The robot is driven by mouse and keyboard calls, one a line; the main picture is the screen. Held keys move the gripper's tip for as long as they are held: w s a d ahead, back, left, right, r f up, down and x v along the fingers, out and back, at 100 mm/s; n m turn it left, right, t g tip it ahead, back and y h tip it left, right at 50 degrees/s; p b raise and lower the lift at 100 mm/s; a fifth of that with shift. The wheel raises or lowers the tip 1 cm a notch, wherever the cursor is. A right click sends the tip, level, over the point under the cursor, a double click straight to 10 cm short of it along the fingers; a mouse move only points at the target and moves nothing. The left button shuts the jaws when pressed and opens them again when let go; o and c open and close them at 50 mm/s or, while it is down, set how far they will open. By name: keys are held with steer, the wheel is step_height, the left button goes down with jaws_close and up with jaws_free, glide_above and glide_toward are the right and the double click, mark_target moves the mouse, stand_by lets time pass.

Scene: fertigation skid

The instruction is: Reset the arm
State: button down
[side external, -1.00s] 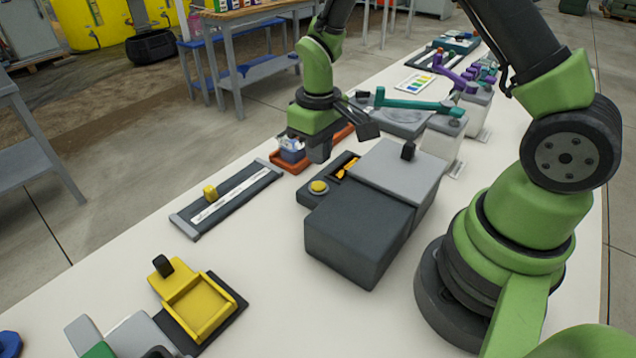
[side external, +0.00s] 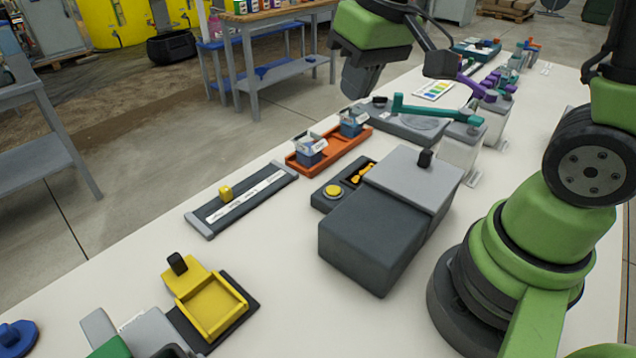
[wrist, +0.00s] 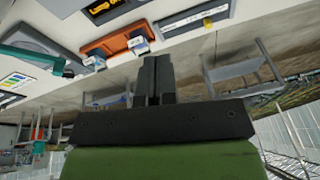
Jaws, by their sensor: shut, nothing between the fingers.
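My gripper (side external: 358,88) hangs in the air at the top middle of the side view, above and beyond the orange tray (side external: 300,166). Its dark fingers are shut with nothing between them; in the wrist view the fingers (wrist: 154,62) lie side by side. The orange tray holds two small blue-grey containers with white labels, a near one (side external: 309,149) and a far one (side external: 352,124). In the wrist view, the orange tray (wrist: 112,44) shows beyond the fingers, at the upper left. My gripper touches nothing.
A grey box with a black knob (side external: 390,210) stands near my base. A dark rail with a yellow slider (side external: 225,192), a yellow tray (side external: 213,305) and a teal-handled valve (side external: 437,112) share the white table. A wooden-topped bench (side external: 270,15) stands behind. Bare tabletop lies in front of the rail.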

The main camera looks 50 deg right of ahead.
steer(key=s+a+r+m+t, duration=0.1)
steer(key=s+r+t, duration=0.1)
steer(key=s, duration=0.4)
steer(key=s+a+r+m+t+y, duration=0.1)
steer(key=s+r+t, duration=0.1)
steer(key=s+r, duration=0.3)
steer(key=shift+s+a, duration=0.35)
steer(key=shift+a, duration=0.05)
stand_by(0.4)
